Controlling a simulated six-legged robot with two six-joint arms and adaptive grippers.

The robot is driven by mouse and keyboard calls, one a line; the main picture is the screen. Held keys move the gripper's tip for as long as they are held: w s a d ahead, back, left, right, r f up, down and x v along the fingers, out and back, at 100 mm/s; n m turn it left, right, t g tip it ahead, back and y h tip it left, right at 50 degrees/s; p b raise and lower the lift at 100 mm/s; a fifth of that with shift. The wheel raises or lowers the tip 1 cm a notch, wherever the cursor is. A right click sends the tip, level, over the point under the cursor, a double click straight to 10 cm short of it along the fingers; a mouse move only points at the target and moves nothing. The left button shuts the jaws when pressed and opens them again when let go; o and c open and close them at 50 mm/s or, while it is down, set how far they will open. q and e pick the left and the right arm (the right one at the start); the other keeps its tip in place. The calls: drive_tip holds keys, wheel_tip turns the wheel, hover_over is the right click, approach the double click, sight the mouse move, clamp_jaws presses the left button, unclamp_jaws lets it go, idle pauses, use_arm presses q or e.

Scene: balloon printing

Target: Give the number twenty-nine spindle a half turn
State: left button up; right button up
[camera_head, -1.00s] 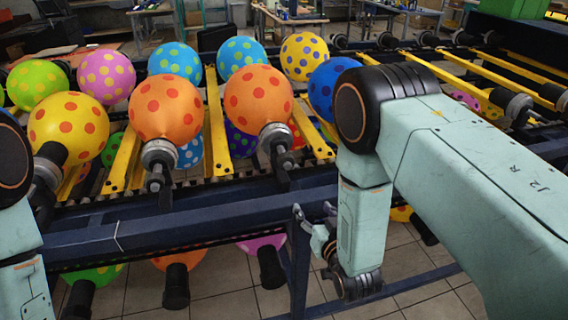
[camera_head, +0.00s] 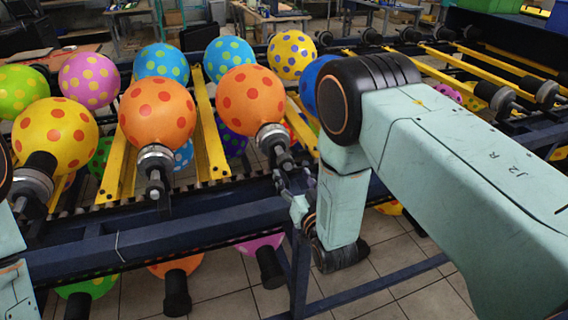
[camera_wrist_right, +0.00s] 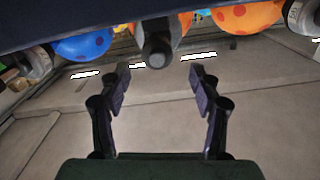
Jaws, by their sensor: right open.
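A row of spindles carries dotted balloons on the rack. The spindle (camera_head: 273,138) with the right-hand orange balloon (camera_head: 251,95) points toward me. My right gripper (camera_head: 287,182) is just below its near end, partly hidden by my wrist. In the right wrist view, a dark round spindle end (camera_wrist_right: 157,54) lies ahead of and between the two open fingers of my right gripper (camera_wrist_right: 158,82), not gripped. I cannot read a number on this spindle. A collar at the right (camera_wrist_right: 302,15) bears a marking too small to read surely. My left gripper is out of view.
The dark blue rack rail (camera_head: 170,228) runs below the spindles, close to my right gripper. Another spindle (camera_head: 155,160) with an orange balloon (camera_head: 157,111) is to the left. More balloons hang below the rail. Tiled floor (camera_head: 215,285) is open beneath.

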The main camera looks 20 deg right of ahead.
sight(290, 168)
drive_tip(key=w, duration=0.4)
drive_tip(key=shift+w+d+f, duration=0.25)
drive_tip(key=shift+w+a+r, duration=0.2)
drive_tip(key=shift+w+a, duration=0.1)
drive_tip(key=shift+w, duration=0.3)
drive_tip(key=shift+w+d+f, duration=0.1)
drive_tip(key=shift+w+d, duration=0.05)
drive_tip(key=shift+d, duration=0.05)
drive_tip(key=shift+a, duration=0.15)
drive_tip(key=c, duration=0.6)
drive_tip(key=shift+c, duration=2.7)
